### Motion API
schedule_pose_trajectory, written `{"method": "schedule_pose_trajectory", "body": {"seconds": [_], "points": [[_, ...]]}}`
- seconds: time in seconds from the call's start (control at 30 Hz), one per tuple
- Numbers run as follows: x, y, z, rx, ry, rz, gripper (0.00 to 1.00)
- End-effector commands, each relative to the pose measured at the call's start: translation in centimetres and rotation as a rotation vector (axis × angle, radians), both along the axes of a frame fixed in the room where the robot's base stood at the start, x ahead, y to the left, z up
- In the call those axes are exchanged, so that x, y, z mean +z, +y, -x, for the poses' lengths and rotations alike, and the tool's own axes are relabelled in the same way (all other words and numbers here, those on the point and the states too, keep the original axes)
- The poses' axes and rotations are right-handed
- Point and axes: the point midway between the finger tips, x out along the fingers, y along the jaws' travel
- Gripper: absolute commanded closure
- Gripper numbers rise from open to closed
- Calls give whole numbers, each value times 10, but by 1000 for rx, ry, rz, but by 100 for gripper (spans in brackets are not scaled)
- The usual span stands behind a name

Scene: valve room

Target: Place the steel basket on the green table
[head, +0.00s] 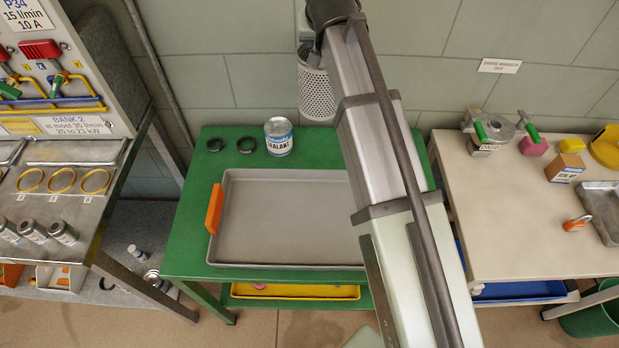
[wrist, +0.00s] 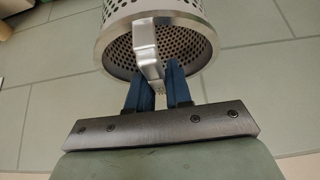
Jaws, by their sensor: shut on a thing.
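The steel basket (head: 316,92) is a perforated metal cylinder. In the head view it hangs in the air at the wall, above the back edge of the green table (head: 191,240). My arm hides part of it. In the wrist view the basket (wrist: 205,52) shows its open rim and its handle strap. My gripper (wrist: 160,80) has its blue fingers shut on that handle strap. In the head view my gripper's fingers are hidden behind my arm.
A grey tray with an orange handle (head: 213,209) covers much of the green table. A pale table (head: 520,215) with several items stands right.

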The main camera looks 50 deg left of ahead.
Motion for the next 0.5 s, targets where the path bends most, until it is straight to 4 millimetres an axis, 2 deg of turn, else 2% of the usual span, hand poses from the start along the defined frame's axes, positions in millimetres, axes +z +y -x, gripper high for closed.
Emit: {"method": "schedule_pose_trajectory", "body": {"seconds": [0.3, 0.5], "points": [[-48, -1, 0, -1, -1, 0, 100], [-63, 0, 0, -1, -1, -2, 100]]}}
